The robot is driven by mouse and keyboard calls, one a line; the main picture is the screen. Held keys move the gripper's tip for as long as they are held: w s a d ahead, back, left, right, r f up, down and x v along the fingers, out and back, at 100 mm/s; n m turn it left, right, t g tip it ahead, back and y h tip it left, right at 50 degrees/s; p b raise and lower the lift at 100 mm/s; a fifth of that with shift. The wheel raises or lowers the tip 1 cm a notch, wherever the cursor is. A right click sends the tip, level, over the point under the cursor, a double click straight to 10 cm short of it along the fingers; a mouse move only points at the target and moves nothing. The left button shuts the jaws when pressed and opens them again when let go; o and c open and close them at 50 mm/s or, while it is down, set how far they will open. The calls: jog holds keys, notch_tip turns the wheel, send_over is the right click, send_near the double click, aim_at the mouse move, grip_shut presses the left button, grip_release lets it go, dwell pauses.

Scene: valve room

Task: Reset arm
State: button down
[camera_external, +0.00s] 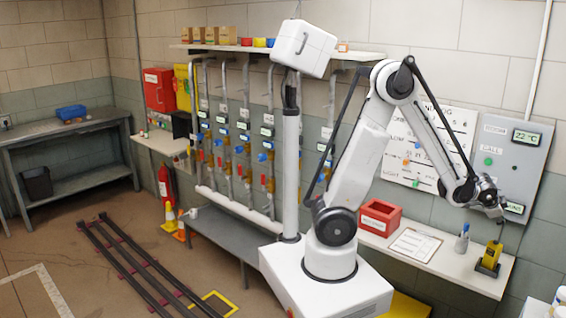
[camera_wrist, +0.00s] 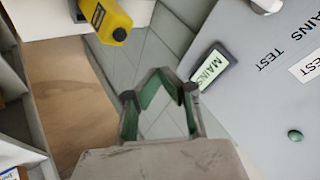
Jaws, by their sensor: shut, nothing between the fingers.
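My gripper (camera_external: 497,210) is at the end of my arm, at the right, in front of the lower edge of the grey wall panel (camera_external: 508,150). In the wrist view my gripper (camera_wrist: 159,76) is shut and empty. The panel (camera_wrist: 262,85) fills the right of that view, with a small "MAINS" display (camera_wrist: 213,68) close to the fingers and a green button (camera_wrist: 295,135) further right. My arm is bent at the elbow, with the forearm reaching down to the right. It hides part of the whiteboard (camera_external: 404,150).
Below the panel is a white shelf (camera_external: 455,268) with a red box (camera_external: 379,217), a clipboard (camera_external: 415,244), a pen cup (camera_external: 462,243) and a yellow handheld device (camera_external: 490,258), also in the wrist view (camera_wrist: 106,14). Pipes with valves (camera_external: 243,140) line the back wall. Floor rails (camera_external: 135,265) lie left.

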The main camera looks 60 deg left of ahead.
jog(key=s+a+r+n, duration=0.2)
jog(key=s+a+r, duration=0.3)
jog(key=s+a, duration=0.15)
jog(key=s+a+r+n+g+b, duration=0.1)
jog(key=s+a+n, duration=0.2)
jog(key=s+a, duration=0.3)
jog(key=s+a+r+n+g+b, duration=0.1)
jog(key=s+a+n, duration=0.2)
jog(key=s, duration=1.3)
jog(key=a, duration=0.3)
jog(key=shift+s+r+n+b, duration=0.2)
jog(key=shift+r+n+b, duration=0.05)
jog(key=shift+n+b, duration=0.15)
